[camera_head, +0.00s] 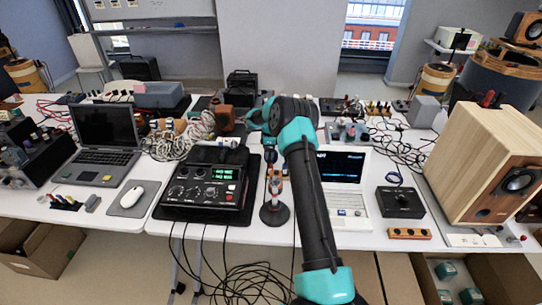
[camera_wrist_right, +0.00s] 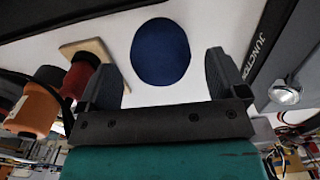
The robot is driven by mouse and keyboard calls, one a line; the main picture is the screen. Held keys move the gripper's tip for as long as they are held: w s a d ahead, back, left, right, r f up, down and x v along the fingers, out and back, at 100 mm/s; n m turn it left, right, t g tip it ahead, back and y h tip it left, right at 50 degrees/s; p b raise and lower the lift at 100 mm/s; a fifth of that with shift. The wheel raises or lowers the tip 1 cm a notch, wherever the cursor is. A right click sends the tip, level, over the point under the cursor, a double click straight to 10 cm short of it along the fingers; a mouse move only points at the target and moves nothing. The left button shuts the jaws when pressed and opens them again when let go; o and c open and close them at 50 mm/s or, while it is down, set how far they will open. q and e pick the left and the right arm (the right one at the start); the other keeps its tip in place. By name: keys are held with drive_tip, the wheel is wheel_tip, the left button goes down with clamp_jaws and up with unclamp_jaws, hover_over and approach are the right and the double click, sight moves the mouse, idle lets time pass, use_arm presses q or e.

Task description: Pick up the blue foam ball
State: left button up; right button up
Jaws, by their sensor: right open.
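The blue foam ball (camera_wrist_right: 160,52) shows as a dark blue round shape on the white tabletop in the right wrist view. My right gripper (camera_wrist_right: 162,78) is open, with one dark finger on each side of the ball's lower part in the picture. I see no grip on the ball, and I cannot tell the height gap between them. In the head view my right arm reaches up over the middle of the table, and I cannot make out the ball there. My left gripper is in neither view.
An orange cylinder (camera_wrist_right: 36,104) and a red post on a wooden plate (camera_wrist_right: 95,50) stand close left of the gripper. A dark box marked JUNCTION (camera_wrist_right: 245,60) lies close right. A black device with green digits (camera_head: 205,187) and a laptop (camera_head: 347,178) flank my arm.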

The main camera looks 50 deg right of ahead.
drive_tip(key=shift+f, duration=2.35)
drive_tip(key=shift+c, duration=0.5)
drive_tip(key=c, duration=0.8)
drive_tip(key=shift+r, duration=0.15)
drive_tip(key=shift+c, duration=0.2)
wheel_tip(320, 180, up, 10)
drive_tip(key=shift+f, duration=0.1)
drive_tip(key=shift+a, duration=0.1)
